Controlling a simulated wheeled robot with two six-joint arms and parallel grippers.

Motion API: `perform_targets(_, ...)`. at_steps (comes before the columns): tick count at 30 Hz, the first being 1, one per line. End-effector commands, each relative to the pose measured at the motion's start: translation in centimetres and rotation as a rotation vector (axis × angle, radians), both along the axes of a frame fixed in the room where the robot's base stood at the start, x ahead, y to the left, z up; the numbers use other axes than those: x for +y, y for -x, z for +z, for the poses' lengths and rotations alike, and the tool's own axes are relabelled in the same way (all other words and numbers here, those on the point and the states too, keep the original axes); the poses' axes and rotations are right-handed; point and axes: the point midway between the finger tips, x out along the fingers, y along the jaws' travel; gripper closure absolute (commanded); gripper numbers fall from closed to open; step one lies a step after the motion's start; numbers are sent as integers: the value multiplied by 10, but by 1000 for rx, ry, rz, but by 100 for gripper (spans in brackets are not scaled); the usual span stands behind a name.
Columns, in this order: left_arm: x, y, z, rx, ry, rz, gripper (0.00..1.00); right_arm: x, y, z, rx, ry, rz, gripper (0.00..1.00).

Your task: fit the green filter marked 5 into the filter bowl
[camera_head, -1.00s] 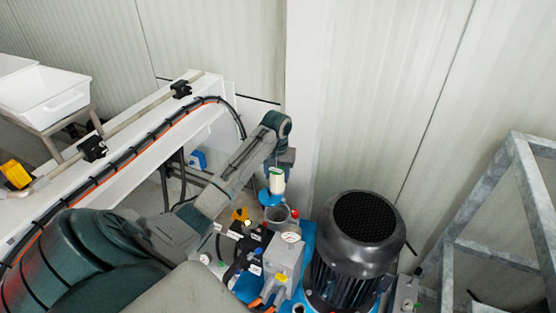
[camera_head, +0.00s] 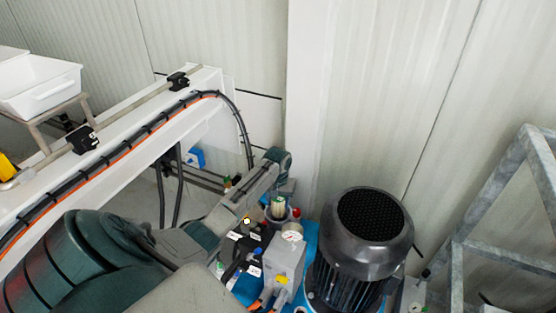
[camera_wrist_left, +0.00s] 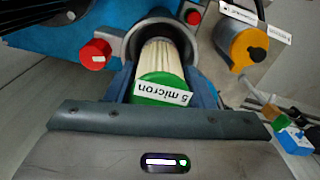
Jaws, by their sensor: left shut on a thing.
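The filter (camera_wrist_left: 160,68) is pale and pleated, with a green end cap and a "5 micron" label in the left wrist view. My left gripper (camera_wrist_left: 163,92) is shut on it at the capped end, a blue-grey finger on each side. The filter's far end is inside the mouth of the dark grey filter bowl (camera_wrist_left: 134,42); how deep it sits is hidden. In the head view the filter (camera_head: 278,208) shows small at the bowl (camera_head: 271,219), below my left wrist. My right gripper is not in view.
A red knob (camera_wrist_left: 95,54) and a yellow-orange fitting (camera_wrist_left: 247,48) flank the bowl. In the head view a big dark motor (camera_head: 365,240) stands right of it, a gauge (camera_head: 292,236) and grey block in front. A white beam with cables runs on the left.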

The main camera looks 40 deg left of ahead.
Motion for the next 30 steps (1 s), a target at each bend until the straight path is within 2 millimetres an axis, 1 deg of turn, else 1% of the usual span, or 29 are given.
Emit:
perform_targets(1, -1, 0, -8, 2, 1, 1, 78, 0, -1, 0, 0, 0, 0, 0)
perform_targets(7, 0, 0, -24, 0, 0, 0, 78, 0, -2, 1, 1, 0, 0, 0)
perform_targets(12, -1, 0, -50, 1, 2, 1, 78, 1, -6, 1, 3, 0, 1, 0)
perform_targets(14, 0, -1, -55, 0, 1, 0, 78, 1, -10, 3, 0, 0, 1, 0)
perform_targets(17, 0, -1, -58, -1, 0, 0, 78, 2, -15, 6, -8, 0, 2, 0)
perform_targets(20, 0, -1, -57, -1, 0, -1, 78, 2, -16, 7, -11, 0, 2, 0)
perform_targets(27, 0, 0, -62, -1, 0, 0, 78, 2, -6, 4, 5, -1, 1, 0)
perform_targets(30, 0, -1, -65, -2, -1, -1, 78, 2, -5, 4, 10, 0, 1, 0)
